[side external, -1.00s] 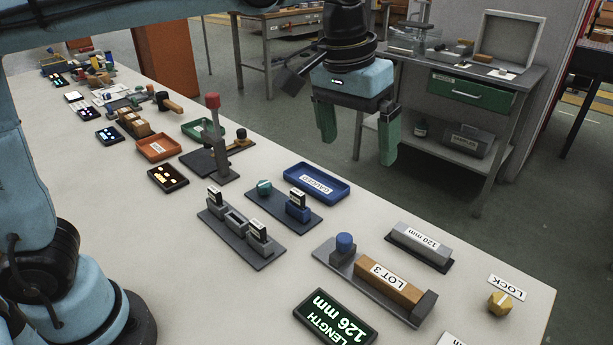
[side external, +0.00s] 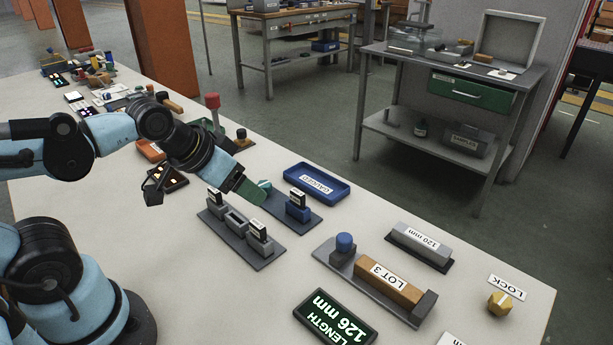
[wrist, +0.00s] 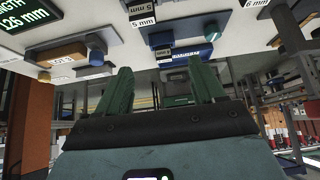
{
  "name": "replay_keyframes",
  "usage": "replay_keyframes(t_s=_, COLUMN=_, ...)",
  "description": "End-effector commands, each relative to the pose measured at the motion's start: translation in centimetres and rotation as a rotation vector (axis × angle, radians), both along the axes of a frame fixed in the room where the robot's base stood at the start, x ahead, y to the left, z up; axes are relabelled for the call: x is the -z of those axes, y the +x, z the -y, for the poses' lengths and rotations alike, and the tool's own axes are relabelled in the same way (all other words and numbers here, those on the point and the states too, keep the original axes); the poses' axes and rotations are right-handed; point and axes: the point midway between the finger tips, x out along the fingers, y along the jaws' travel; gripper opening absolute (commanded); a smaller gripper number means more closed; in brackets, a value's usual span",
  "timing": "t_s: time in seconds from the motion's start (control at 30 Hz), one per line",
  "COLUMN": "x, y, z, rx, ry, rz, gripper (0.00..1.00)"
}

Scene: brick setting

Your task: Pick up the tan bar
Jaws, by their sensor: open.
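The tan bar (side external: 390,282), labelled LOT 3, lies in a dark grey fixture (side external: 335,262) between a blue-knobbed block and a dark end block, at the right of the table. It also shows at the upper left of the wrist view (wrist: 60,52). My gripper (side external: 258,195) is left of the bar and well away from it, tilted, over the area of the blue gauge fixture. In the wrist view its two green fingers (wrist: 158,70) are apart with nothing between them. In the side view one finger mostly hides the other.
A display (side external: 335,318) reads LENGTH 126 mm in front of the bar. A grey 120 mm block (side external: 420,245) sits behind it, and a yellow knob (side external: 499,303) to its right. A blue tray (side external: 318,183) and a grey block fixture (side external: 240,236) are near my gripper.

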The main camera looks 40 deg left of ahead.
Motion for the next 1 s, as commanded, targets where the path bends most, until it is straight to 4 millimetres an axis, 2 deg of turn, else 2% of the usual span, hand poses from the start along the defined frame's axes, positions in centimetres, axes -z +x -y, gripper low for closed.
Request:
replay_keyframes(t_s=0.33, x=-0.1, y=0.1, z=0.1, rx=0.007, ry=0.001, rz=-0.004, gripper=0.62)
replay_keyframes(t_s=0.47, x=-0.6, y=0.8, z=0.9, rx=0.078, ry=0.019, rz=-0.029, gripper=0.62)
replay_keyframes(t_s=0.73, x=-2.1, y=4.5, z=5.9, rx=0.492, ry=0.103, rz=-0.144, gripper=0.62)
replay_keyframes(t_s=1.0, x=-1.8, y=8.1, z=12.3, rx=0.984, ry=0.160, rz=-0.206, gripper=0.62)
